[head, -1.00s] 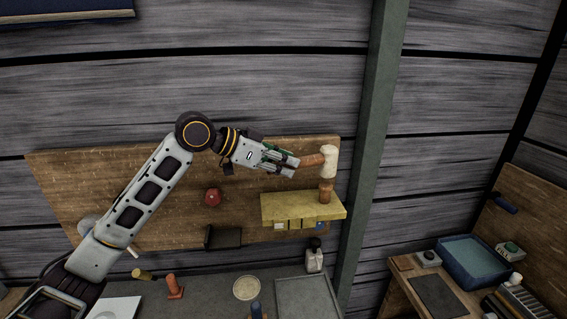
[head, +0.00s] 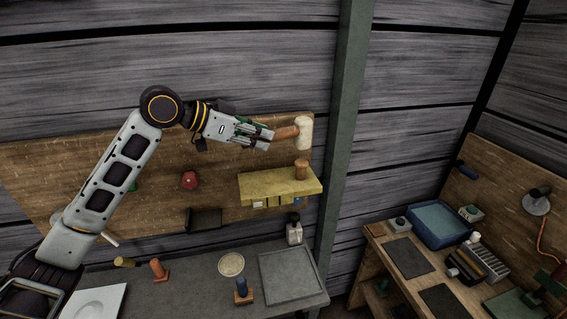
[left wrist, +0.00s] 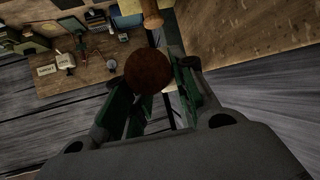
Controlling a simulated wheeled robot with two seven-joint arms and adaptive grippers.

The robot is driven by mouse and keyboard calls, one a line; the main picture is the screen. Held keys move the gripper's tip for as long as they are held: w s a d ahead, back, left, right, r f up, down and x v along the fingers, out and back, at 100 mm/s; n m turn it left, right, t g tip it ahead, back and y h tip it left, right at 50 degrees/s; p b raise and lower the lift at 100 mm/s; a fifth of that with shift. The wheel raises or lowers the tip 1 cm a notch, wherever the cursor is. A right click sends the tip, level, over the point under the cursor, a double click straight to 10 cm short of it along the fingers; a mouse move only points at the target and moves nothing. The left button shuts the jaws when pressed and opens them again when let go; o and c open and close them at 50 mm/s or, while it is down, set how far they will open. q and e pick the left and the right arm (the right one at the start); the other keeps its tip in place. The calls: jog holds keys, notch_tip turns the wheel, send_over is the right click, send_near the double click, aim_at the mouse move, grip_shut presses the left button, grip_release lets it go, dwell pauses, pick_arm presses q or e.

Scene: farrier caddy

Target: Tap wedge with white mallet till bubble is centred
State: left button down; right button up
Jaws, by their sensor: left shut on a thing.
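My left gripper (head: 266,137) is shut on the brown handle of the white mallet (head: 304,132). The mallet's pale head is upright above a short brown wooden peg (head: 301,170), with a small gap between them. The peg stands on a yellow shelf (head: 265,186) on the wooden wall board. In the left wrist view, a round brown handle end (left wrist: 148,72) shows between the green fingers. I cannot make out which piece is the wedge, and no bubble is readable. My right gripper is not in view.
A red knob (head: 189,180) and a dark bracket (head: 204,218) are on the board. Below, the grey bench holds a white bottle (head: 294,230), a round pale dish (head: 231,264) and a grey tray (head: 288,275). A green post (head: 343,130) stands right of the shelf.

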pick_arm(q)
jog(key=shift+r, duration=0.1)
dwell(0.3)
jog(key=shift+p, duration=0.3)
jog(key=shift+f, duration=0.25)
jog(key=shift+f, duration=0.9)
jog(key=shift+r+p, duration=1.05)
jog(key=shift+r, duration=0.05)
jog(key=shift+f, duration=0.25)
dwell(0.4)
